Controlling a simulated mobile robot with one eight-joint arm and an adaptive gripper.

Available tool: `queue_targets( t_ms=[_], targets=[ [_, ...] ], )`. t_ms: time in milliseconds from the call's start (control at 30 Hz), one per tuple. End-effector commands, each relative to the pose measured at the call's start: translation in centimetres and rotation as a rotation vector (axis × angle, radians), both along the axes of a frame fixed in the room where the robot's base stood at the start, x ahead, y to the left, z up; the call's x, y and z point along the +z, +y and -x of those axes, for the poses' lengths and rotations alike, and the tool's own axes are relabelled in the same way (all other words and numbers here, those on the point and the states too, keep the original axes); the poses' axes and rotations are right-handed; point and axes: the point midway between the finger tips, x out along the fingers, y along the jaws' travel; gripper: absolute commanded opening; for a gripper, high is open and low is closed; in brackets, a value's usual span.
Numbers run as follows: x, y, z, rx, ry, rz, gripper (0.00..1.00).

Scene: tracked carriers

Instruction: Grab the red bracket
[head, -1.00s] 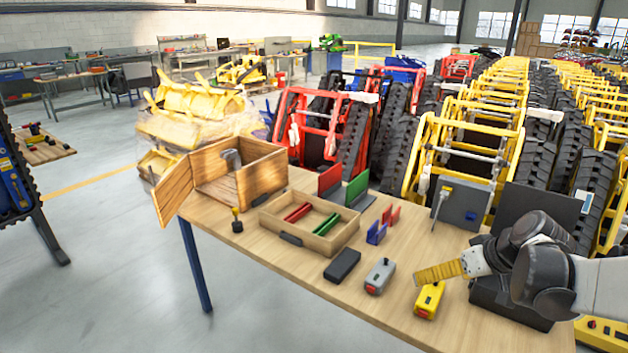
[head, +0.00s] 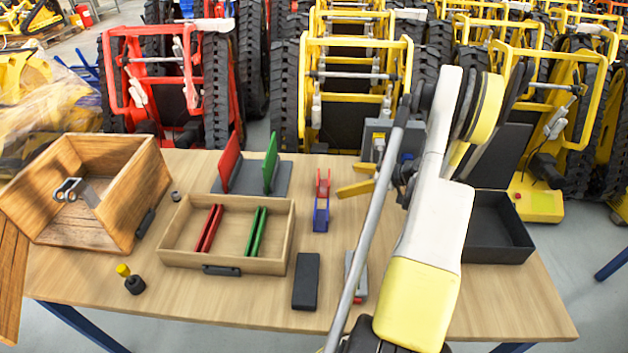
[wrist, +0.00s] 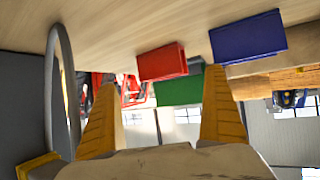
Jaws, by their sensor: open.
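The small red bracket (head: 323,183) stands on the wooden table, just behind the blue bracket (head: 321,215). My gripper (head: 354,179) is open and empty, with its yellow fingers a little to the right of the red bracket in the head view. The wrist view appears upside down. There the red bracket (wrist: 162,63) lies ahead, in the gap between the spread fingers of my gripper (wrist: 159,84), apart from both. The blue bracket (wrist: 248,38) is beyond the right-hand finger in that view.
A grey stand (head: 283,191) with red and green plates is left of the brackets. The shallow wooden tray (head: 170,258) and open wooden box (head: 137,190) stand farther left. A grey box (head: 378,127) is behind my fingers. A black case (head: 306,281) lies in front.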

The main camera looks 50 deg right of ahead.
Motion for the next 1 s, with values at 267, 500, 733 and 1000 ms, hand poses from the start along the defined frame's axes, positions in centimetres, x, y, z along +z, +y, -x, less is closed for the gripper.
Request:
queue_targets(
  t_ms=[267, 500, 733, 1000],
  targets=[
    [-2.1, 1.1, -3.6, 0.002, 0.001, -0.001, 1.0],
    [-3.2, 2.2, -6.0, 0.004, 0.001, 0.001, 1.0],
    [-4.1, 2.7, -8.1, 0.0, 0.001, -0.001, 1.0],
    [-4.0, 2.7, -8.1, 0.0, 0.001, -0.001, 0.66]
  ],
)
